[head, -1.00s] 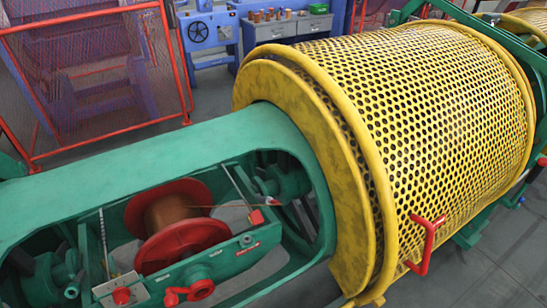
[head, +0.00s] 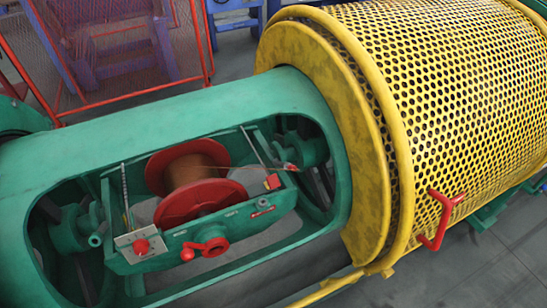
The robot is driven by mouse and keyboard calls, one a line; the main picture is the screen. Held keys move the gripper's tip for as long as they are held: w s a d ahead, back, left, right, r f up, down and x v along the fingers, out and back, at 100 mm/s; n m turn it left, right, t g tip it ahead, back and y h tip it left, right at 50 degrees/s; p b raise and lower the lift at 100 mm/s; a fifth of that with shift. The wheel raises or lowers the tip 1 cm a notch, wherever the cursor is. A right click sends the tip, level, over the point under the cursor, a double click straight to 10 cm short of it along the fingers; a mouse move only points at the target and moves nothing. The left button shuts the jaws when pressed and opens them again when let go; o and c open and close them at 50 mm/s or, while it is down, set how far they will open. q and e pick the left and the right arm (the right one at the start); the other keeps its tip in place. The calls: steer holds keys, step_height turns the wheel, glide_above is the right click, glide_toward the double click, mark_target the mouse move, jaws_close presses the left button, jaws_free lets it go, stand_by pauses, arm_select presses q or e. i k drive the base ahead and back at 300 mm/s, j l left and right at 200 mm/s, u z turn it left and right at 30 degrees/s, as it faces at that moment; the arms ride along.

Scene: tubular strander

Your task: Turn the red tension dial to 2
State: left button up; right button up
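A small red knob (head: 142,247) sits on a pale plate (head: 130,238) at the left front corner of the green cradle; I take it for the tension dial. Its markings are too small to read. A red crank with a ball handle (head: 207,248) is on the cradle's front rail to its right. Behind them a red-flanged spool (head: 196,203) carries copper-coloured wire. Neither of my grippers is in view.
A green frame (head: 180,112) surrounds the cradle opening. A yellow perforated drum guard (head: 450,100) with a red handle (head: 437,218) fills the right. A red mesh fence (head: 125,50) stands at the back left. Grey floor is clear at lower right.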

mark_target(141, 246)
steer(key=u, duration=1.45)
steer(key=l+u, duration=0.1)
steer(key=l, duration=0.2)
